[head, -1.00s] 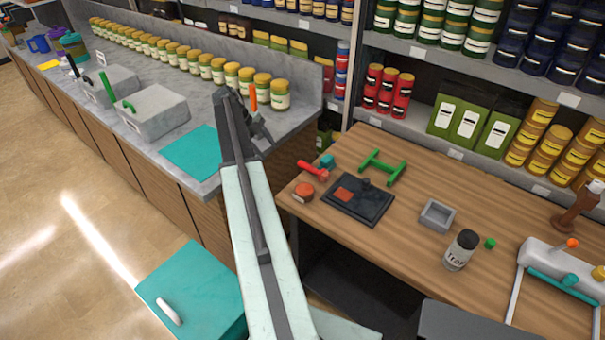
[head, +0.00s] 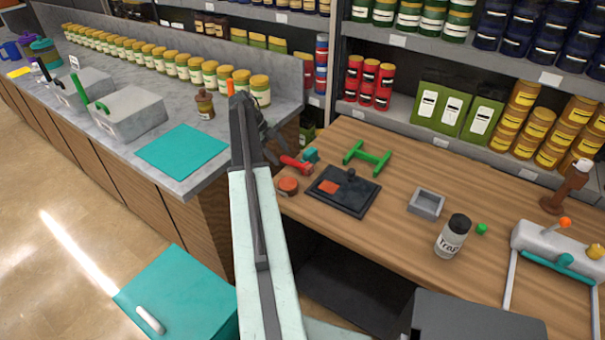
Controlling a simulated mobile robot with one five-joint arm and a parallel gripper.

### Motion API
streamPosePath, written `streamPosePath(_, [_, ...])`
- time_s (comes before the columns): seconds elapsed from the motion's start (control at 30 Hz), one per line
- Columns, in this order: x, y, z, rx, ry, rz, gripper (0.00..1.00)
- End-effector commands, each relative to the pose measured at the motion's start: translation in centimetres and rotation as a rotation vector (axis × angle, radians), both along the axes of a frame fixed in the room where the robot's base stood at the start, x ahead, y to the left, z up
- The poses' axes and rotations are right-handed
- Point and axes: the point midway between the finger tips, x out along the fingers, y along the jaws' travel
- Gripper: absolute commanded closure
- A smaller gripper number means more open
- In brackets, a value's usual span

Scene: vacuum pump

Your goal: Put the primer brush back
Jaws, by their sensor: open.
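A slim orange upright piece (head: 230,87) stands at the right end of the grey counter, partly behind my arm's tip. It may be the primer brush's handle, but its lower part is hidden, so I cannot tell. A small brown bottle with a tan top (head: 205,105) stands just left of it on the counter. My gripper (head: 266,132) is open, seen from behind at the end of my arm, over the gap between counter and wooden bench. Its fingertips are partly hidden by the arm, and I see nothing held in it.
The wooden bench (head: 385,235) carries a red tool (head: 297,165), green stand (head: 367,158), black plate (head: 345,195), grey tray (head: 427,202) and Trap bottle (head: 453,236). A teal mat (head: 182,150) and grey boxes (head: 127,114) lie on the counter. A teal cabinet (head: 185,295) stands below.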

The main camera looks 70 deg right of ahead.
Motion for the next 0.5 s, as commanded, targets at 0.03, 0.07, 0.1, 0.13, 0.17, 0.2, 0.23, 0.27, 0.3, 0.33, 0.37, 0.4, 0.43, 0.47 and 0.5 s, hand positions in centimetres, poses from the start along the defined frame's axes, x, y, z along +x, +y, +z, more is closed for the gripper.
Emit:
streamPosePath(0.03, [-0.38,-0.06,-1.37,0.0,0.0,-0.001,0.49])
streamPosePath(0.07, [-0.5,-0.1,-1.48,0.0,0.0,0.0,0.49])
streamPosePath(0.1, [-0.59,-0.15,-1.46,0.0,0.0,0.0,0.49])
streamPosePath(0.13, [-0.61,-0.17,-1.35,0.0,0.0,0.0,0.49])
streamPosePath(0.17, [-0.61,-0.18,-1.24,0.0,0.0,0.0,0.49])
streamPosePath(0.2, [-0.6,-0.19,-1.13,0.0,0.0,0.0,0.49])
streamPosePath(0.23, [-0.6,-0.19,-1.1,0.0,0.0,0.0,0.49])
streamPosePath(0.27, [-0.61,-0.18,-1.09,0.0,0.0,0.0,0.49])
streamPosePath(0.3, [-0.62,-0.19,-1.08,0.0,0.0,0.0,0.54])
streamPosePath(0.33, [-0.62,-0.19,-1.08,0.0,0.0,0.0,0.62])
streamPosePath(0.37, [-0.62,-0.2,-1.08,0.0,0.0,0.0,0.71])
streamPosePath(0.4, [-0.62,-0.2,-1.08,0.0,0.0,0.0,0.82])
streamPosePath(0.43, [-0.63,-0.19,-1.08,0.0,0.0,0.0,0.9])
streamPosePath(0.47, [-0.63,-0.2,-1.07,0.0,0.0,0.0,0.99])
streamPosePath(0.5, [-0.65,-0.2,-1.08,0.0,0.0,0.0,1.0])
